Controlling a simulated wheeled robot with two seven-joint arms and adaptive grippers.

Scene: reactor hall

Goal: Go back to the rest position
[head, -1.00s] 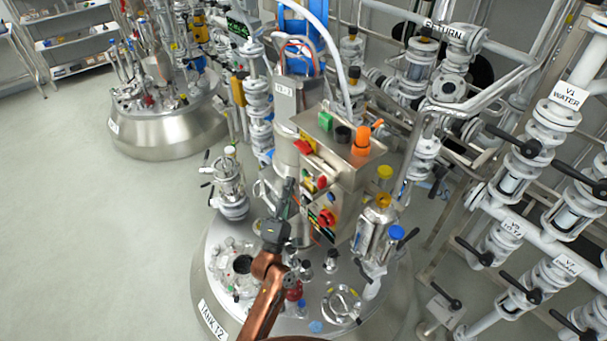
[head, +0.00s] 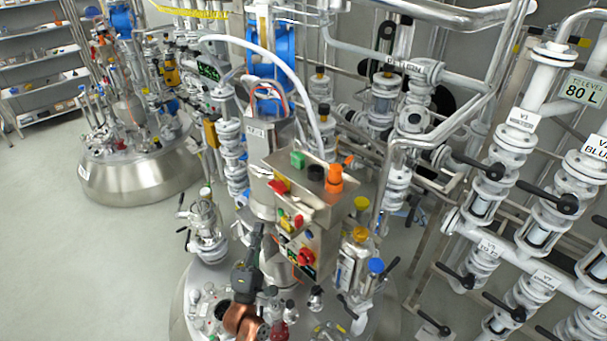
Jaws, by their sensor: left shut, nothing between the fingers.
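My left gripper (head: 257,230) is dark and shut, with nothing visible between its fingers. It points up in the picture from the copper-coloured wrist of my left arm at the bottom centre. It overlaps the left side of the steel control box (head: 318,222) in the view; I cannot tell whether the two touch. My right gripper is not in view.
The control box stands over a steel tank (head: 185,300) crowded with fittings and valves. A second tank (head: 140,185) stands at the back left. White pipes with black-handled valves (head: 490,175) fill the right. Open grey floor (head: 70,260) lies at the left.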

